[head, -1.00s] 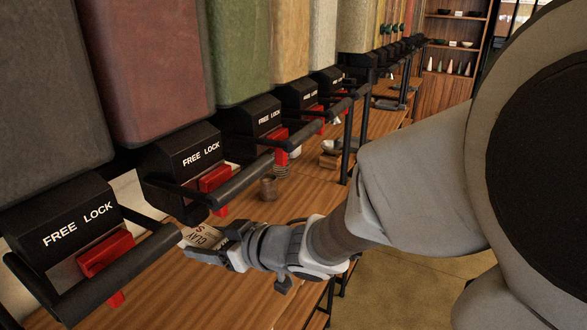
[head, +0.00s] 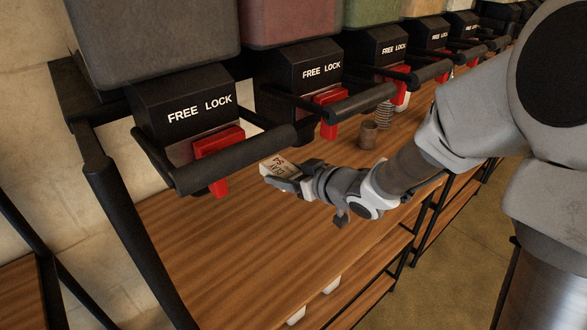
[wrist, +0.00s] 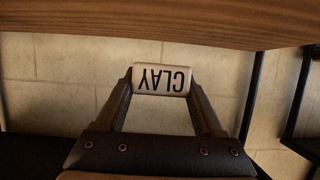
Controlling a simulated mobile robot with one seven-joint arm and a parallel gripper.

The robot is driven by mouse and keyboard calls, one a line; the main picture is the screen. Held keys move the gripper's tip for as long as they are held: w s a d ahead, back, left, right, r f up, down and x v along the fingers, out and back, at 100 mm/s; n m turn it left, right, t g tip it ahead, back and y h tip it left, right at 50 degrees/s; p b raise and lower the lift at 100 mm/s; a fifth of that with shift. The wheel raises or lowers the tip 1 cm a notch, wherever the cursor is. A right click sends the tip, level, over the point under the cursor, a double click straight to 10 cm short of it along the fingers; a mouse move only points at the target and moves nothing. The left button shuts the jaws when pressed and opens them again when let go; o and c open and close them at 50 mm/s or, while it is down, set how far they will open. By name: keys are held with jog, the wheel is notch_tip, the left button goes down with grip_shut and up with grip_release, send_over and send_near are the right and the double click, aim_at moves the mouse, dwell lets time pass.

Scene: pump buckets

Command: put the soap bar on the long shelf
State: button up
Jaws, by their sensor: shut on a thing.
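The soap bar (head: 277,164) is a pale block with dark lettering. In the wrist view the soap bar (wrist: 161,80) reads "CLAY" and sits between the two fingertips. My gripper (head: 281,173) is shut on it and holds it in front of the pump dispensers, above the wooden shelf. In the wrist view my gripper (wrist: 161,84) has a finger on each side of the bar. The long wooden shelf (head: 220,245) runs below the dispensers and is bare at its near left part.
Dispensers with black "FREE LOCK" housings (head: 185,110), red levers (head: 220,155) and black bars (head: 235,160) overhang the shelf. A brown cup (head: 369,134) and a metal coil (head: 384,115) stand on it. Black posts (head: 130,240) frame its left end. White items (head: 297,315) sit on a lower shelf.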

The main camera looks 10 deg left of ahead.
aim_at(285, 201)
jog(key=shift+w+a+f, duration=0.4)
jog(key=shift+w+f, duration=0.1)
jog(key=shift+w, duration=0.3)
jog(key=shift+f, duration=0.2)
notch_tip(285, 201, down, 4)
jog(key=shift+r+b, duration=0.1)
jog(key=shift+b, duration=1.05)
jog(key=shift+r, duration=0.1)
jog(key=shift+f+b, duration=0.4)
jog(key=shift+f, duration=0.15)
jog(key=shift+s, duration=0.1)
